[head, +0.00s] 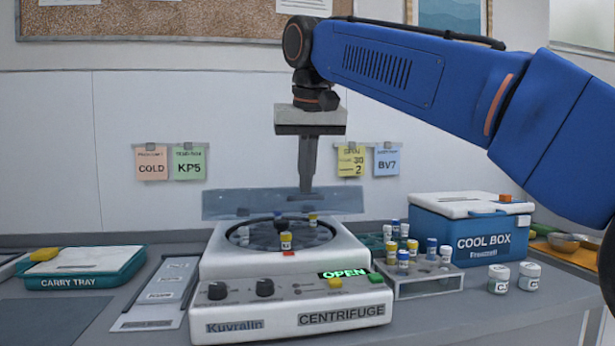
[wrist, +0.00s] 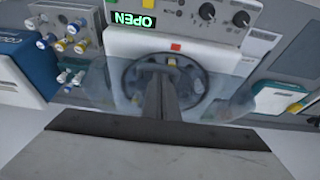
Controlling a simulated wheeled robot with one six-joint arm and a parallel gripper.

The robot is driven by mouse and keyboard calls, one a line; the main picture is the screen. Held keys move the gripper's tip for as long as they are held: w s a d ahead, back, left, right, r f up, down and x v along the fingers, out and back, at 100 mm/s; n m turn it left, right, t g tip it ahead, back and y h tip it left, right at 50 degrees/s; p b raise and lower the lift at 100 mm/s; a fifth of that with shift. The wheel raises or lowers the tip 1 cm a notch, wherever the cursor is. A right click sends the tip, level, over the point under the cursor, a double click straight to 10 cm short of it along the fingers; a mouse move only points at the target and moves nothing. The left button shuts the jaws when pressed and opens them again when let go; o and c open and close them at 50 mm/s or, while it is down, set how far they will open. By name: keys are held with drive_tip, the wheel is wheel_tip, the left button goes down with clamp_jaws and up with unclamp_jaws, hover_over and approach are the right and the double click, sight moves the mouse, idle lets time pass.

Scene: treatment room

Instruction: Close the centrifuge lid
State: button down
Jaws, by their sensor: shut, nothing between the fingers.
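The centrifuge (head: 275,268) stands on the bench in the head view, with a green "OPEN" display on its front panel. Its see-through bluish lid (head: 240,204) stands raised at the back edge. The round rotor bowl (head: 258,238) is uncovered and holds several capped tubes, one with a yellow cap (head: 286,240). My gripper (head: 306,190) is shut and empty, pointing down, and overlaps the raised lid in the head view. I cannot tell whether it touches the lid. In the wrist view the shut fingers (wrist: 158,110) reach over the lid and rotor area, with the centrifuge (wrist: 225,52) beyond.
A tube rack (head: 425,282) with several tubes and a cool box (head: 470,240) stand to the right, with two white jars (head: 499,279) in front of the box. A carry tray (head: 80,272) and a flat labelled strip (head: 160,295) lie to the left. The wall is behind.

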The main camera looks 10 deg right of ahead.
drive_tip(key=shift+f, duration=0.15)
drive_tip(key=s+f+t, duration=0.1)
drive_tip(key=s+f, duration=0.2)
drive_tip(key=f, duration=0.6)
drive_tip(key=shift+f, duration=0.4)
drive_tip(key=shift+s, duration=0.1)
drive_tip(key=shift+r, duration=0.1)
drive_tip(key=w+r+v, duration=0.1)
drive_tip(key=v, duration=1.3)
drive_tip(key=s+d+f, duration=0.5)
drive_tip(key=d+f, duration=0.1)
drive_tip(key=f, duration=0.9)
drive_tip(key=s+d+f, duration=0.5)
drive_tip(key=d+f, duration=0.1)
drive_tip(key=f, duration=0.9)
drive_tip(key=s+d+f, duration=0.6)
drive_tip(key=f, duration=0.9)
